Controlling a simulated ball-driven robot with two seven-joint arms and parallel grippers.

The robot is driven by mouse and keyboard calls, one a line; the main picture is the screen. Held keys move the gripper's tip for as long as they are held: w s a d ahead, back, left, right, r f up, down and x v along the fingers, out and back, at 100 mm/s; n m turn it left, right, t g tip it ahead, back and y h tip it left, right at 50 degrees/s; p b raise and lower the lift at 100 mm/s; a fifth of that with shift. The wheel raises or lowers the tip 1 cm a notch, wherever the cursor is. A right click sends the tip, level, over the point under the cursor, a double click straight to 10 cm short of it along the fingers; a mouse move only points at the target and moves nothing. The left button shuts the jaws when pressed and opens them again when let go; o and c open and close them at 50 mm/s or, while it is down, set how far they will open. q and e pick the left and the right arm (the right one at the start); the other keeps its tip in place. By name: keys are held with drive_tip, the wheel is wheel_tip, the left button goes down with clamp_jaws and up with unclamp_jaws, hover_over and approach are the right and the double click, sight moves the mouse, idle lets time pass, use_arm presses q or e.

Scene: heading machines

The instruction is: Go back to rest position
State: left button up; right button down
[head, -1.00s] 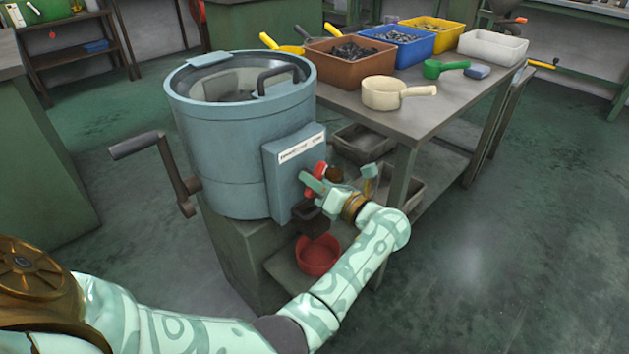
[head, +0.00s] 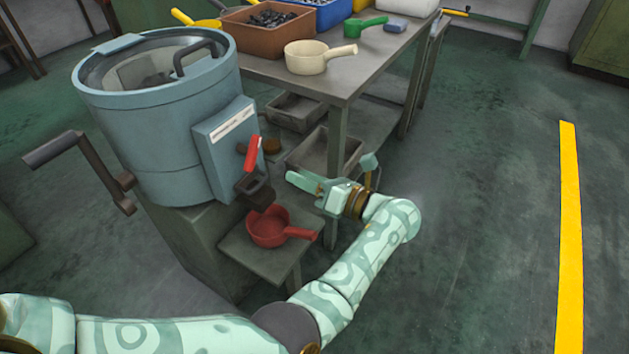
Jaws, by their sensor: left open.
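My left gripper (head: 306,182) is open and empty. It is in the air to the right of the blue-grey drum machine (head: 160,125), apart from the machine's red lever (head: 252,154). My left arm reaches in from the lower left and bends at the elbow on the right. My right gripper is not in view.
A red scoop (head: 268,228) sits on the small stand below the machine's spout. A metal table (head: 340,85) holds a brown bin (head: 262,28), a cream scoop (head: 312,57) and a green scoop (head: 366,26). Floor right of my arm is clear, with a yellow line (head: 570,240).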

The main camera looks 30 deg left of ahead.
use_arm(q)
drive_tip(key=shift+s+d, duration=0.1)
drive_tip(key=shift+d, duration=1.1)
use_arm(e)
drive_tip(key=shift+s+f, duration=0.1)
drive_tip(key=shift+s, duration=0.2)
